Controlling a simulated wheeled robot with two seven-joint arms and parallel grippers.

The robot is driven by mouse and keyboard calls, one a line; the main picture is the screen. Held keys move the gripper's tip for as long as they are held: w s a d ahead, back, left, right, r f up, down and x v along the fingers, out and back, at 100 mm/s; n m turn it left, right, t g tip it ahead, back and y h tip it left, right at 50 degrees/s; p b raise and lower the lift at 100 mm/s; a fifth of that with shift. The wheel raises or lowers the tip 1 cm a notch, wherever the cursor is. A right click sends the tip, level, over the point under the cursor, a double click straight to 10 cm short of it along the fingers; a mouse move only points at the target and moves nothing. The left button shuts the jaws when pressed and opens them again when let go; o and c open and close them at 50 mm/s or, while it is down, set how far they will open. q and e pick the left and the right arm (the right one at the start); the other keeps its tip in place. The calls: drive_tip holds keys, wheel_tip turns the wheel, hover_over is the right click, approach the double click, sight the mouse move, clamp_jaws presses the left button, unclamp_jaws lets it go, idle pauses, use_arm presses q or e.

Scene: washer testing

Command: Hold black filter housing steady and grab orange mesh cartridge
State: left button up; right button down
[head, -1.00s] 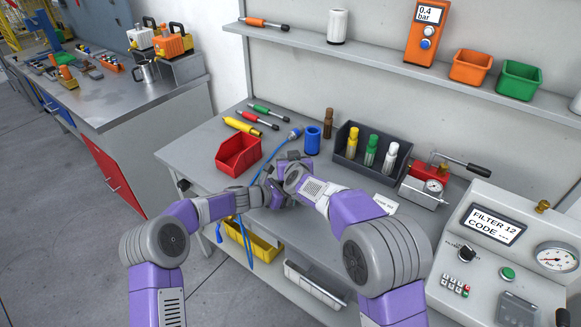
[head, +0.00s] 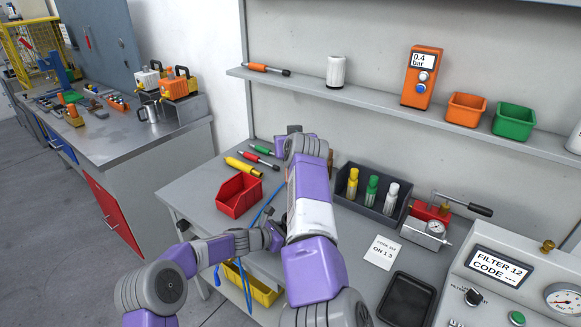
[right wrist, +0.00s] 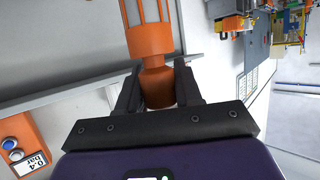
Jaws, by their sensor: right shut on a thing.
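The orange mesh cartridge (right wrist: 153,50) shows in the right wrist view, with an orange collar and pale mesh between orange ribs. My right gripper (right wrist: 157,84) is shut on its lower end and holds it up in front of the wall and shelf. In the head view my right arm hides the cartridge. My left gripper (head: 272,238) is low over the bench's front part, partly behind my right arm. Its fingers are dark and small, and I cannot tell how far they are open. I cannot make out the black filter housing clearly there.
A red bin (head: 238,196) stands left of my right arm. A dark rack (head: 384,206) with colored bottles, a gauge unit (head: 426,232), a card (head: 381,252) and a black tray (head: 407,300) are to the right. A shelf (head: 350,96) runs along the wall.

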drive_tip(key=shift+r, duration=2.65)
use_arm(q)
drive_tip(key=o, duration=1.6)
